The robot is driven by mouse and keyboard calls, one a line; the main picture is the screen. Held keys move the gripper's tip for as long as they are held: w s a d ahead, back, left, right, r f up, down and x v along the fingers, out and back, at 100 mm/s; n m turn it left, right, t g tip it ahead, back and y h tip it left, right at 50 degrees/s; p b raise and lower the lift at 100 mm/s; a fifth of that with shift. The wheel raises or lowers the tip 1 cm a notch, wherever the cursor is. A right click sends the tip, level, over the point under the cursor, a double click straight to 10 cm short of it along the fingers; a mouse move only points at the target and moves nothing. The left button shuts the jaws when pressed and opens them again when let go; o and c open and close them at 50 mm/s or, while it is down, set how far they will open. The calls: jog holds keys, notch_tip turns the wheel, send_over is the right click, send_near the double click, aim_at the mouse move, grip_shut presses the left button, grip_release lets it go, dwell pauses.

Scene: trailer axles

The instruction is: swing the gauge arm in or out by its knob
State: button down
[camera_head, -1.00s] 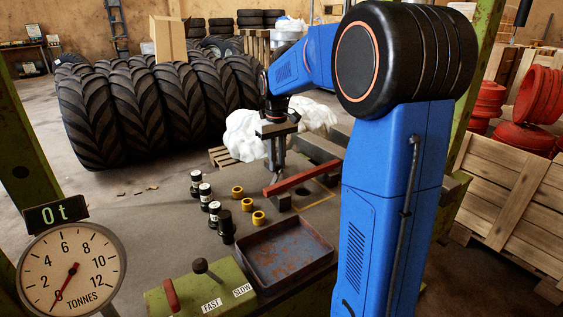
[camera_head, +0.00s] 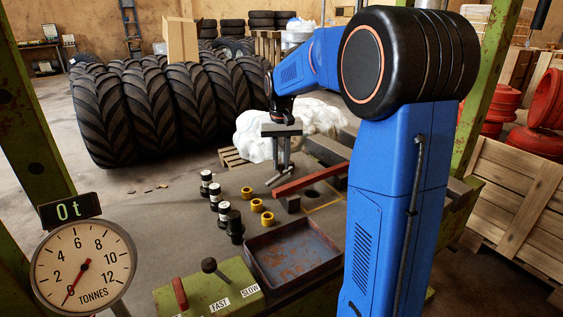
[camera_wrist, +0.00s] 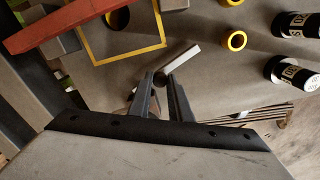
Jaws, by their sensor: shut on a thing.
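My gripper (camera_head: 281,168) points down over the bench, just behind a red bar (camera_head: 310,181). In the wrist view its two fingers (camera_wrist: 166,86) are close together on the near end of a short pale grey bar (camera_wrist: 181,61). This bar looks like the gauge arm and stretches away from the fingertips. Its knob is not clear and seems hidden between the fingers. In the head view the grey bar is small and partly merged with the fingers. The red bar also shows at the upper left of the wrist view (camera_wrist: 60,25), apart from the fingers.
A yellow-outlined square with a hole (camera_head: 311,193) lies by the red bar. Several black bottles (camera_head: 236,222) and yellow rings (camera_head: 267,218) stand to the left. A rusty tray (camera_head: 293,252) and a green lever box (camera_head: 210,293) are in front. A white wrapped bundle (camera_head: 255,133) lies behind.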

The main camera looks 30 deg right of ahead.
aim_at(281, 165)
jog(key=c, duration=1.6)
grip_release()
notch_tip(281, 165, up, 17)
jog(key=shift+r, duration=0.2)
